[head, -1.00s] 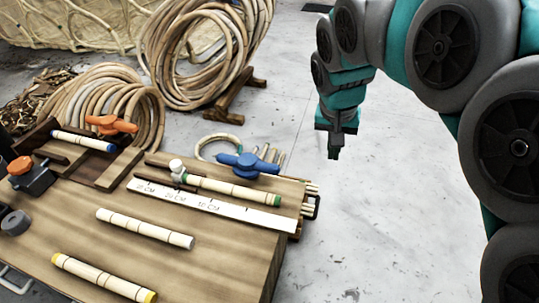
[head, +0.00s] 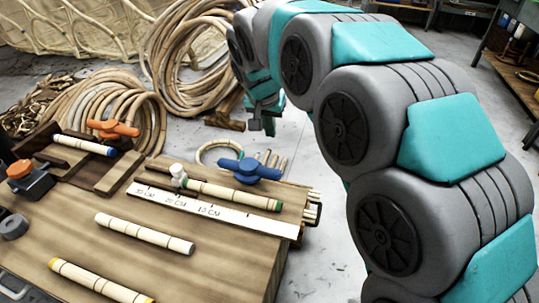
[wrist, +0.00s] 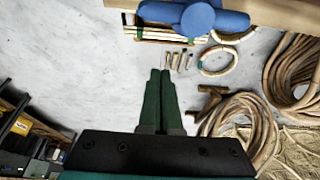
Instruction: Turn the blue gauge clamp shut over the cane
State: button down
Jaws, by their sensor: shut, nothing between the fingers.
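The blue gauge clamp (head: 249,170) is a bar-shaped handle with a round hub, near the far right edge of the wooden bench. In the head view it lies behind the cane (head: 232,194), roughly along it and apart from it in the picture. The cane is pale with green bands and lies along the white ruler (head: 205,209). My gripper (head: 268,126) is shut and empty, in the air beyond the bench's far edge. In the wrist view the shut fingers (wrist: 160,76) point up toward the blue clamp (wrist: 200,19) at the top.
An orange clamp (head: 112,129) with a blue-banded cane stands on the left. Two loose canes lie in front, one yellow-ended (head: 98,281). A white knob (head: 178,175) stands by the ruler's cane. Cane coils (head: 190,60) stand behind on the floor.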

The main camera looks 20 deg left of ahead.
aim_at(249, 173)
notch_tip(249, 173, down, 10)
jog(key=shift+s+b, duration=0.25)
jog(key=shift+b, duration=0.2)
